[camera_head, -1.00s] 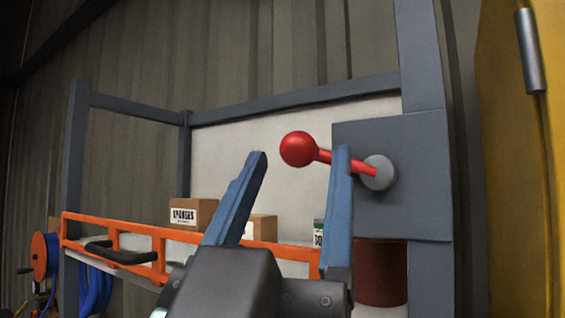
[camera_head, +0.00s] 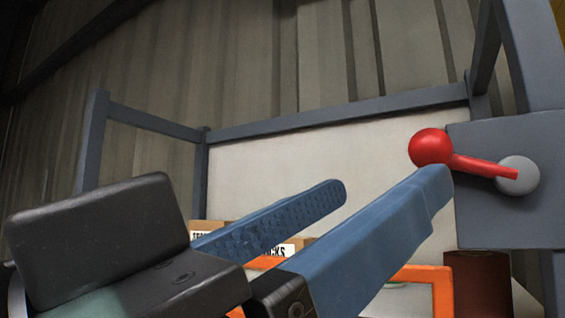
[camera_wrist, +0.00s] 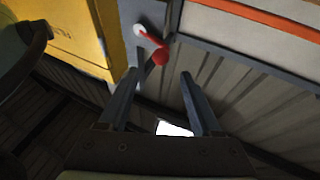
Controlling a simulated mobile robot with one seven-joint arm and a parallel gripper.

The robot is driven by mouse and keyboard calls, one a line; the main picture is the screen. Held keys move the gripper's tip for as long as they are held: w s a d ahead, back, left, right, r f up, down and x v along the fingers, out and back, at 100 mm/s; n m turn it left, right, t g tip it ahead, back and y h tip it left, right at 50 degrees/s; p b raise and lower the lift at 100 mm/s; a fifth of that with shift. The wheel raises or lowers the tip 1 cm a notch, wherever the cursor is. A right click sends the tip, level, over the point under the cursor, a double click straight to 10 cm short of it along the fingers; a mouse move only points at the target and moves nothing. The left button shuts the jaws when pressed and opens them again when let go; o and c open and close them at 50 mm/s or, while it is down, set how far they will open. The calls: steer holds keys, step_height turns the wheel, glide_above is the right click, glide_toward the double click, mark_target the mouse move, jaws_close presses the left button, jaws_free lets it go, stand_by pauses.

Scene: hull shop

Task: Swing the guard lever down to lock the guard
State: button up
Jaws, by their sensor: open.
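The guard lever is a red arm with a round red knob (camera_head: 431,148), on a grey round pivot (camera_head: 517,175) fixed to a blue-grey plate (camera_head: 480,220). The lever points left and slightly up from its pivot. My gripper (camera_head: 385,188) is open and empty, with two long blue fingers. In the head view one fingertip overlaps the picture just below the knob; contact cannot be told. In the wrist view the knob (camera_wrist: 160,57) shows just beyond the gap between the fingertips (camera_wrist: 159,74). The orange guard (camera_head: 430,273) is partly hidden behind my fingers.
Cardboard boxes (camera_head: 205,228) stand behind the guard, mostly hidden by my gripper. A dark red cylinder (camera_head: 478,285) is below the plate. Blue-grey posts and rails (camera_head: 335,115) frame a pale panel. A yellow cabinet (camera_wrist: 75,35) is beside the lever in the wrist view.

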mark_target(423, 153)
steer(key=p+x, duration=0.4)
steer(key=x, duration=0.5)
steer(key=shift+w+d+r, duration=0.15)
steer(key=shift+r, duration=0.1)
steer(key=shift+w+d+p, duration=0.3)
steer(key=shift+d, duration=0.05)
steer(key=c, duration=0.9)
jaws_close()
steer(key=shift+d, duration=0.1)
